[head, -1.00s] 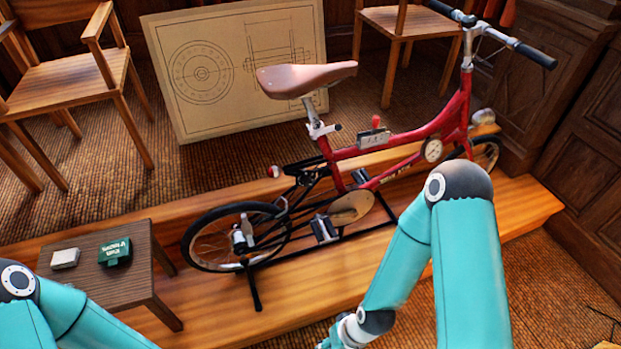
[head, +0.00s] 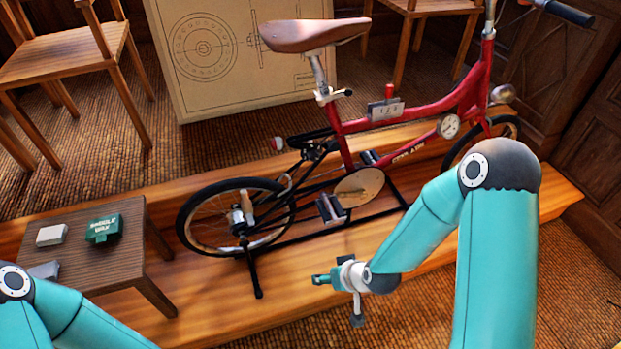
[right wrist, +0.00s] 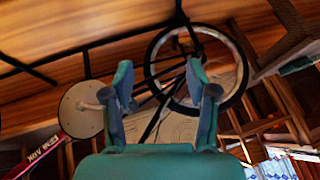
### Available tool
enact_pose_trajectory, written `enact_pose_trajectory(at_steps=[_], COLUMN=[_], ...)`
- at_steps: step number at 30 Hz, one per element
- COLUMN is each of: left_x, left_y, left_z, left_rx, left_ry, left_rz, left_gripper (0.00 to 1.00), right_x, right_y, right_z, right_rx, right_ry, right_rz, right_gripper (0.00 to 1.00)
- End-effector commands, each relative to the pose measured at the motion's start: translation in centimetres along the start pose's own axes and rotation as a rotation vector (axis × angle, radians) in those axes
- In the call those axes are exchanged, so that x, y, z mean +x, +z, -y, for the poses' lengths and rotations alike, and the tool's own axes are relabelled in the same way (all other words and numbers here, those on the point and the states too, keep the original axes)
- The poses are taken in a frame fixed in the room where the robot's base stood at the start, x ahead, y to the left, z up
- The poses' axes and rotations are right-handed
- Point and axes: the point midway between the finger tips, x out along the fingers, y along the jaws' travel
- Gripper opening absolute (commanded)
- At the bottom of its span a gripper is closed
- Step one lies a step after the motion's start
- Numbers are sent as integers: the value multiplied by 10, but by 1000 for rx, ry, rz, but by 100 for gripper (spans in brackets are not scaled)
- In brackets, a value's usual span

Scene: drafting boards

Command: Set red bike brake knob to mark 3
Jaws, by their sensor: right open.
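The red bike (head: 455,103) stands upright on a stand on a wooden platform. Its brake control is a small grey plate (head: 385,111) on the frame, with a red knob (head: 389,90) standing up from it. The plate's marks are small, and I cannot tell which one the knob is at. My right gripper (head: 337,300) is open and empty, in front of the bike and well below the knob. In the right wrist view its spread fingers (right wrist: 160,78) face the bike's wheel (right wrist: 196,70); the knob is not seen there.
A small table (head: 133,228) at the left holds a white block (head: 52,235) and a green box (head: 103,229). A drawing board (head: 242,55) and wooden chairs (head: 62,55) stand behind. The platform's front (head: 215,300) is clear beside my right gripper.

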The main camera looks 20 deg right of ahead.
Motion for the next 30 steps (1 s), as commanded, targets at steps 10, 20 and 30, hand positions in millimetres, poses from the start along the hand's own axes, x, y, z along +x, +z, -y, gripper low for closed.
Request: enact_pose_trajectory(at_steps=[10,20,30], left_x=[156,238,248], left_y=[-1,-2,-2], left_z=[56,86,90], left_rx=[-1,-1,0], left_ry=[0,0,0], left_rz=[0,0,-1], left_gripper=[40,40,40], right_x=[40,-6,-19], right_y=[-116,-174,-196], right_z=[-37,-46,-46], right_rx=[-255,-400,-424], right_ry=[92,209,240], right_rz=[-578,-973,-1050], right_gripper=[58,58,58])
